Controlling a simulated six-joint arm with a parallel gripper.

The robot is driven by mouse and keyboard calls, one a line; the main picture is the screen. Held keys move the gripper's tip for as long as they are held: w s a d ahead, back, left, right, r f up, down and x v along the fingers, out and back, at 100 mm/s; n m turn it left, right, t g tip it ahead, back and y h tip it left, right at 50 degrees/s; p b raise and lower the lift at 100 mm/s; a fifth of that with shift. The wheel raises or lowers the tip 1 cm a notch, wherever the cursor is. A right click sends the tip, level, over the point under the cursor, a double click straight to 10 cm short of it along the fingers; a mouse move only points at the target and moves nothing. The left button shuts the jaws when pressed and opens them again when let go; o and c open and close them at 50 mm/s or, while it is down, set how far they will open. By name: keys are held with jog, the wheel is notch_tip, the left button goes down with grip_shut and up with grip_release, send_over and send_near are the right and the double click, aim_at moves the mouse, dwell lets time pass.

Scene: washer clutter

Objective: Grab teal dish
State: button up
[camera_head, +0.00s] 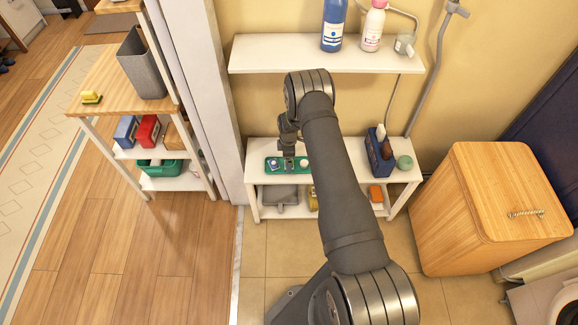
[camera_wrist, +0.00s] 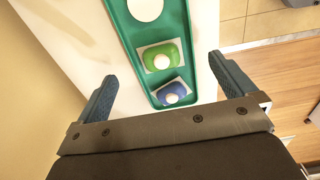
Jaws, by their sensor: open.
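The teal dish (camera_head: 296,169) is a long, narrow, green-teal tray on the left part of the low white bench top. It also shows in the wrist view (camera_wrist: 147,33), running from the top edge to near the middle. In it lie a round white piece (camera_wrist: 145,8), a green piece with a white top (camera_wrist: 161,60) and a blue piece with a white top (camera_wrist: 172,93). My gripper (camera_head: 288,162) is over the dish. In the wrist view my gripper (camera_wrist: 166,90) is open, with one finger on each side of the dish's near end. I cannot tell its height.
A dark blue caddy (camera_head: 374,158) with bottles and a round green item (camera_head: 405,162) stand at the right of the bench (camera_head: 345,160). A white wall shelf (camera_head: 290,53) with bottles hangs above. A wooden hamper (camera_head: 480,210) stands at right, a wooden-topped rack (camera_head: 108,80) at left.

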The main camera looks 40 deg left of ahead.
jog(key=shift+d+f, duration=0.15)
jog(key=shift+f, duration=1.6)
jog(key=c, duration=1)
jog(key=shift+c, duration=0.2)
jog(key=shift+r, duration=0.2)
